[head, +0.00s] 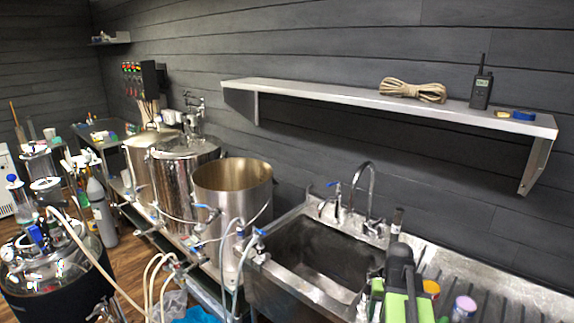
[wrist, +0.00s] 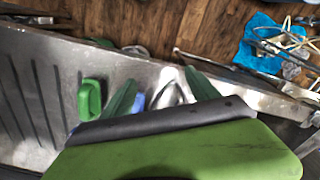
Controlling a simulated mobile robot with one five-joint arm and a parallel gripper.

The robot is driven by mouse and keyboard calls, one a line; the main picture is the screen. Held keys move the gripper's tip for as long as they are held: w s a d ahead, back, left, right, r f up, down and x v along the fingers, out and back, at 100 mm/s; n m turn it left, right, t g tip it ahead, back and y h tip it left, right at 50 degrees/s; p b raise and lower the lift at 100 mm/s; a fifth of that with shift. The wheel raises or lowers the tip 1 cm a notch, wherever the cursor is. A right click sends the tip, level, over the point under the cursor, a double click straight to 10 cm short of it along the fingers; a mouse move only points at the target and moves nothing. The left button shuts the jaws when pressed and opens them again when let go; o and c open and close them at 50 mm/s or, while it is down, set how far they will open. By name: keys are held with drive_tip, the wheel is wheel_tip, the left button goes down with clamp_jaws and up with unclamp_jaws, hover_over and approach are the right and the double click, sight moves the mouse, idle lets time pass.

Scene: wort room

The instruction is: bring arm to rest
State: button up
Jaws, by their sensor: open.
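My gripper (wrist: 162,88) shows in the wrist view as two dark green fingers spread apart, beyond a large green and black part of my arm. It is open. A small blue thing and a shiny metal thing show between the fingers, but I cannot tell how far below they are. In the head view my green and black arm stands upright at the lower right, in front of the sink (head: 272,282) and its ribbed drainboard (head: 510,309). The fingertips cannot be made out there.
A purple-lidded jar (head: 463,306) and an orange-topped jar (head: 431,288) stand close right of my arm. A tap (head: 371,190) rises behind the sink. A wall shelf (head: 330,97) holds rope (head: 412,89) and a radio (head: 481,84). Steel kettles (head: 233,190) stand left.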

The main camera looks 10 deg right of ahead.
drive_tip(key=w+a+n, duration=0.1)
drive_tip(key=a+n, duration=0.1)
drive_tip(key=a, duration=1.2)
drive_tip(key=w+a+f+n, duration=0.1)
drive_tip(key=w+a+n, duration=0.1)
drive_tip(key=a, duration=1.2)
drive_tip(key=shift+a+n+b, duration=0.2)
drive_tip(key=shift+n+b, duration=0.25)
drive_tip(key=shift+n, duration=0.25)
drive_tip(key=shift+o, duration=0.8)
drive_tip(key=shift+w+d, duration=0.1)
